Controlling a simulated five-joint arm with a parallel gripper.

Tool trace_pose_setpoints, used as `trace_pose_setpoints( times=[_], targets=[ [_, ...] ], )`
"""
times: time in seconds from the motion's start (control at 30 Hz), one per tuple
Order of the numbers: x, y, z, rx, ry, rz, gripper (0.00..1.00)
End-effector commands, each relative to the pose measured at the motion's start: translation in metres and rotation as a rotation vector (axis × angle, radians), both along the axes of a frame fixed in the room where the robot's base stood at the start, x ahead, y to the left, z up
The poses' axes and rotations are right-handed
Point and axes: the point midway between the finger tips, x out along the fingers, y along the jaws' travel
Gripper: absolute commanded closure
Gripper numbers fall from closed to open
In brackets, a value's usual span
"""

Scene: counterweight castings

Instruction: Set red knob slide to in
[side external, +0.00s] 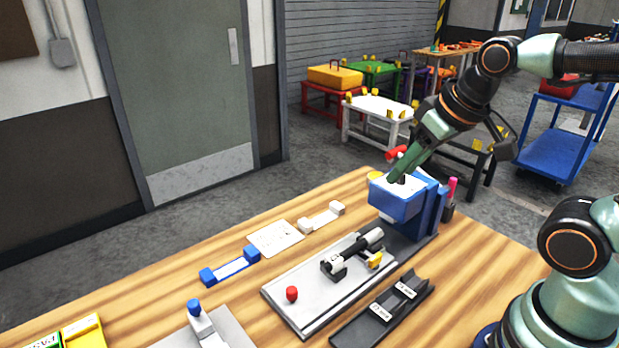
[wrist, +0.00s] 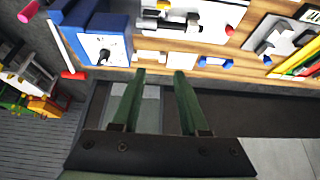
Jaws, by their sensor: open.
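A red knob (side external: 291,293) stands at the near left end of a light grey plate (side external: 300,312) on the wooden table. In the wrist view the red knob (wrist: 229,30) shows at the plate's right end. Its slide position is too small to read. My gripper (side external: 398,178) is up by the blue box at the table's far end, well away from the knob. In the wrist view my gripper (wrist: 160,72) is open, with nothing between its two green fingers.
The blue box (side external: 397,205) has a white face with a black knob (wrist: 103,56); a red bar (wrist: 74,75) is beside it. A black clamp (side external: 352,252) lies on the plate. A black tray (side external: 385,308) and a blue-knobbed slide (side external: 200,325) flank the plate.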

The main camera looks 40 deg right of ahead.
Motion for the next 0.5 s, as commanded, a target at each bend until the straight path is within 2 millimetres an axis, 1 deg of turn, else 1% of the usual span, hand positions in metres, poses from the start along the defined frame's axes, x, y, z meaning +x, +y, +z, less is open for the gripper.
trace_pose_setpoints(
  times=[0.3, 0.33, 0.37, 0.5],
  targets=[
    [0.0001, -0.0001, 0.0, 0.0, 0.0, -0.001, 0.56],
    [0.0001, 0.0, 0.0, 0.0, 0.0, -0.001, 0.49],
    [0.0002, 0.0001, 0.0001, 0.0, 0.001, -0.001, 0.43],
    [0.0051, 0.0067, -0.0001, 0.014, 0.024, -0.004, 0.43]
  ],
)
